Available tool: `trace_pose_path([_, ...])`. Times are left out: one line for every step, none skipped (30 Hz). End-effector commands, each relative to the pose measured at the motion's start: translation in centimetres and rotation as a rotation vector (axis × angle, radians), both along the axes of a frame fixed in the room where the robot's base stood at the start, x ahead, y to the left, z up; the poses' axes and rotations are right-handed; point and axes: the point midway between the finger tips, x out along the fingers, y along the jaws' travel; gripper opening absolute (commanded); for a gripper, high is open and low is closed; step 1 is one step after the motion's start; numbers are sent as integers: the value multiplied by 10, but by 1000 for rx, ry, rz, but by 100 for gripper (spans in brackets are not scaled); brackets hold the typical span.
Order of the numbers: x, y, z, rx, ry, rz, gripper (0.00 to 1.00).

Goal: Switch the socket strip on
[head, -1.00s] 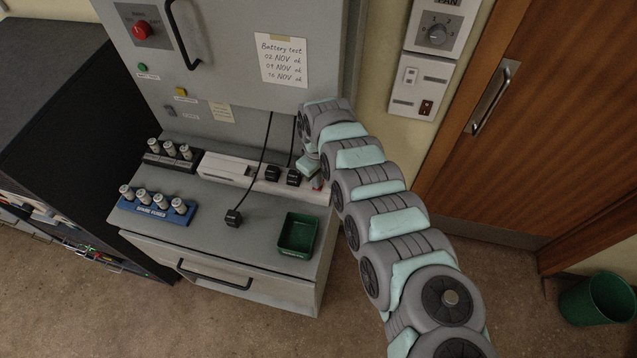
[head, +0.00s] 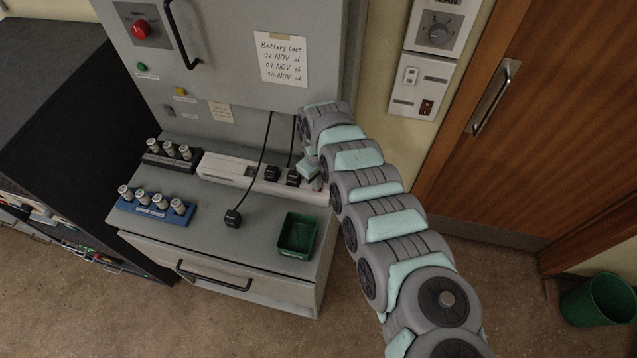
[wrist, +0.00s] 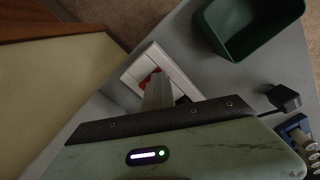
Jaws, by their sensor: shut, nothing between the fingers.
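The white socket strip (head: 262,186) lies along the back of the grey desk, with two black plugs in it. Its right end is mostly hidden behind my gripper (head: 316,184) in the head view. In the wrist view the end of the strip (wrist: 165,62) shows with a red rocker switch (wrist: 151,76). My gripper's fingers (wrist: 156,82) are shut and empty, with their tips right at the red switch and partly covering it. I cannot tell whether they touch it or which way the rocker is tilted.
A green tray (head: 297,236) sits on the desk in front of the strip. A loose black plug (head: 233,218) lies left of it. A blue fuse rack (head: 155,208) stands at the left. The cabinet front (head: 225,60) rises behind the strip.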

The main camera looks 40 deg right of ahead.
Motion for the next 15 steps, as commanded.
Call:
trace_pose_path([0,1,2,1,1,0,0])
trace_pose_path([0,1,4,1,1,0,0])
trace_pose_path([0,0,7,1,1,0,0])
trace_pose_path([0,0,9,1,1,0,0])
trace_pose_path([0,0,12,1,1,0,0])
trace_pose_path([0,0,15,1,1,0,0])
trace_pose_path([0,0,18,1,1,0,0])
trace_pose_path([0,0,21,1,1,0,0])
trace_pose_path([0,0,24,0,1,0,0])
trace_pose_path([0,0,26,1,1,0,0])
trace_pose_path([0,0,29,1,1,0,0])
trace_pose_path([0,0,32,0,0,0,0])
trace_pose_path([0,0,34,1,0,0,0])
trace_pose_path([0,0,37,0,0,0,0])
trace_pose_path([0,0,40,0,-1,0,0])
